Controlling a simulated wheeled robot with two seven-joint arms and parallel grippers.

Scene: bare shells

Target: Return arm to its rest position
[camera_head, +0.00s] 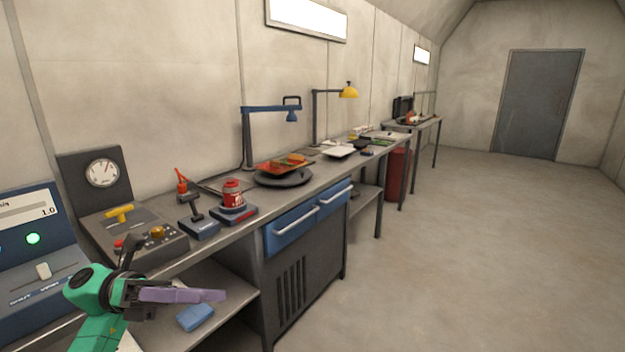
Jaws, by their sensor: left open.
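My left arm, green, comes in at the bottom left of the head view. Its gripper (215,296), with pale purple fingers, points to the right in front of the bench's left part. The gripper is open and I see nothing between its fingers. It is apart from the grey control box (163,250) behind it and above the lower shelf (225,280). My right gripper is not in view.
The long workbench (335,176) runs along the left wall. A blue panel (30,240) with a green light stands at far left. A blue block (195,317) lies low. The floor (460,260) is clear.

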